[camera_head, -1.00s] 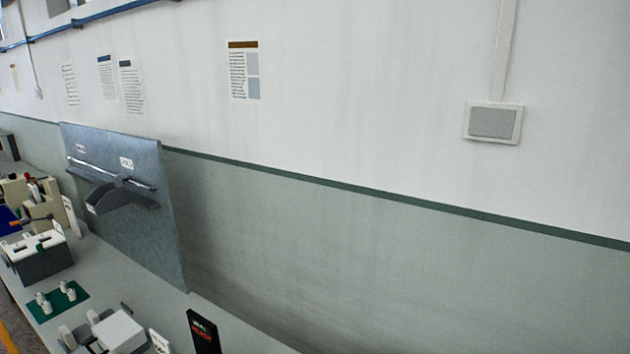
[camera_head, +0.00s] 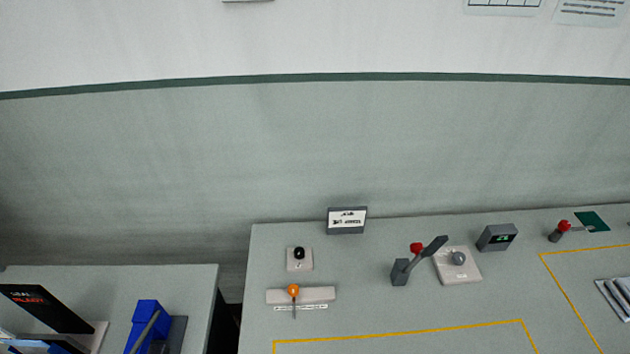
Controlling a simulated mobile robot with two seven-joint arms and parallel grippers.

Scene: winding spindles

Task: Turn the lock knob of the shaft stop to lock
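Several knobs stand on the grey bench ahead, and I cannot tell which one is the shaft stop's lock knob. An orange knob (camera_head: 293,290) with a thin stem sits on a pale bar (camera_head: 317,294) with a small label strip below it. A black knob (camera_head: 299,253) is on a small light plate behind that. A red knob (camera_head: 416,247) sits by a dark upright block (camera_head: 400,272) with a slanted dark lever. A grey round knob (camera_head: 458,258) is on a pale plate to its right. Labels are too small to read. Neither of my grippers shows.
A sign (camera_head: 347,220) and a dark display box (camera_head: 497,237) stand near the wall. Another red knob (camera_head: 564,226) is at right. Yellow lines (camera_head: 400,334) mark clear bench area.

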